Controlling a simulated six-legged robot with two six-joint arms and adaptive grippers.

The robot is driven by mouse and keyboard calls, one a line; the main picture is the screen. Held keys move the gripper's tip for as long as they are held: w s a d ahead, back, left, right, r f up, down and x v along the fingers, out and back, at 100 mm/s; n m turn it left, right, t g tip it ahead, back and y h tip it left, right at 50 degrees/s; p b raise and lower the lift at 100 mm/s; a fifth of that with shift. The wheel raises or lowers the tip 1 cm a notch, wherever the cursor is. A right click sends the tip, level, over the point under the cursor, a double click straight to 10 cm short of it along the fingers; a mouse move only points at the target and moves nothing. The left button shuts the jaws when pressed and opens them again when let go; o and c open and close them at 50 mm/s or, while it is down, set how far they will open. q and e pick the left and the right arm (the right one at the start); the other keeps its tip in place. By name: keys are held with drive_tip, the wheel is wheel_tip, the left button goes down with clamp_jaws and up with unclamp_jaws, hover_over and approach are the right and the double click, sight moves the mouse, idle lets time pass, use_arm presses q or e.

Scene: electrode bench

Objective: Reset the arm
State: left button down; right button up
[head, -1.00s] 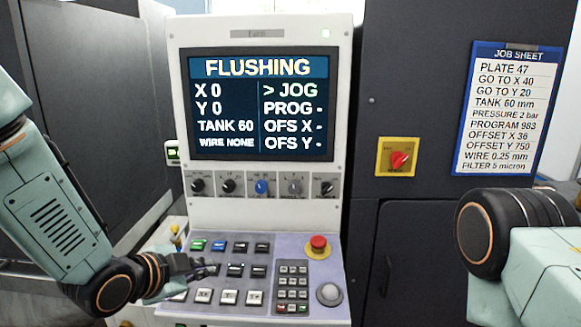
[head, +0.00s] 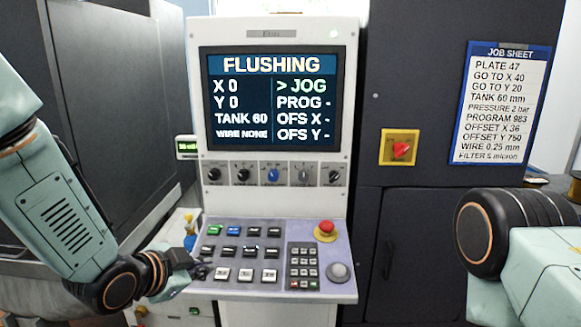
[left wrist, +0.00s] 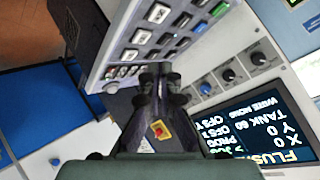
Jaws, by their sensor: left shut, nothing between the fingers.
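My left gripper (head: 203,268) is shut and empty at the left edge of the sloped control panel (head: 330,250). In the left wrist view its dark fingers (left wrist: 159,82) are together, with nothing between them. I cannot tell whether it touches the panel. The left arm comes in from the left with its elbow bent. My right arm shows at the right, but its gripper is out of view. The screen (head: 270,100) reads FLUSHING, X 0, Y 0, TANK 60, WIRE NONE, with the mark at JOG and PROG, OFS X and OFS Y blank.
A row of knobs (head: 273,174) sits under the screen. A red switch (head: 401,149) and a job sheet (head: 501,103) are on the dark cabinet (head: 400,60).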

use_arm(q)
drive_tip(key=s+a+f+n+g+y+b, duration=0.25)
drive_tip(key=s+f+n+b, duration=0.4)
drive_tip(key=f, duration=0.75)
drive_tip(key=s+a+f+n+g+y+b, duration=0.1)
drive_tip(key=s+a+f+n+g+b, duration=0.2)
drive_tip(key=s+f, duration=0.85)
drive_tip(key=s+f+n+g+b, duration=0.3)
drive_tip(key=s+f+b, duration=0.7)
drive_tip(key=s+f, duration=0.9)
wheel_tip(320, 180, down, 3)
drive_tip(key=shift+r+g, duration=0.1)
drive_tip(key=shift+g, duration=0.95)
drive_tip(key=shift+w+y, duration=0.1)
drive_tip(key=shift+y, duration=0.15)
